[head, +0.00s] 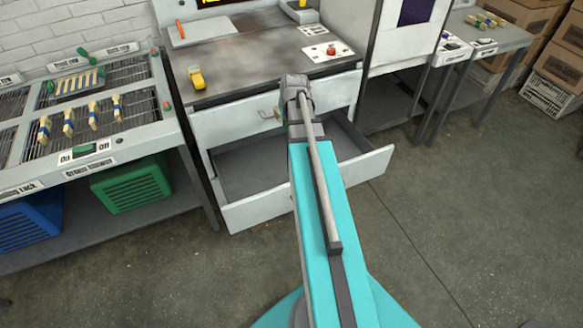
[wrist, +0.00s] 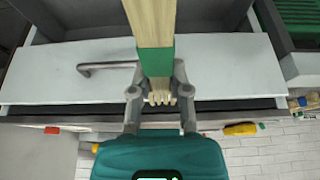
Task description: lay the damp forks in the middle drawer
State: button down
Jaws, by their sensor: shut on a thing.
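In the wrist view my gripper (wrist: 160,100) is shut on a pale wooden fork bundle (wrist: 152,22) with a green band (wrist: 156,62); several prong-like ends show between the fingers. Whether it is one piece or several forks is hard to tell. An open, apparently empty drawer (head: 258,213) stands out below a closed drawer front (head: 215,127) with a metal handle (head: 268,113). The closed front also shows behind the bundle in the wrist view (wrist: 225,67).
A worktop (head: 225,65) above the drawers holds a yellow tool (head: 196,78) and a red button panel (head: 328,50). At left, a wire rack (head: 30,150) carries several blue-banded bundles (head: 68,122). A green crate (head: 130,186) sits below it. Floor in front is clear.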

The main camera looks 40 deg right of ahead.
jog(key=w+a+f+b, duration=0.1)
jog(key=w+f+b, duration=0.1)
jog(key=f+b, duration=0.9)
jog(key=w+a+f+b, duration=0.2)
jog(key=w+f+b, duration=0.1)
jog(key=f+b, duration=0.8)
jog(key=shift+w+a+f, duration=0.25)
jog(key=shift+w+f, duration=0.1)
jog(key=shift+f, duration=0.25)
jog(key=d+f+b, duration=0.3)
jog(key=d, duration=0.1)
jog(key=w+d+f+b, duration=0.1)
jog(key=d+f+b, duration=0.2)
jog(key=d, duration=0.1)
jog(key=w+d+f+b, duration=0.1)
jog(key=d+f+b, duration=0.2)
jog(key=d, duration=0.2)
jog(key=shift+w, duration=0.1)
jog(key=shift+w+d+f+b, duration=0.1)
jog(key=shift+d+f+b, duration=0.35)
jog(key=shift+f+b, duration=1.5)
jog(key=shift+f, duration=0.05)
jog(key=shift+f, duration=0.2)
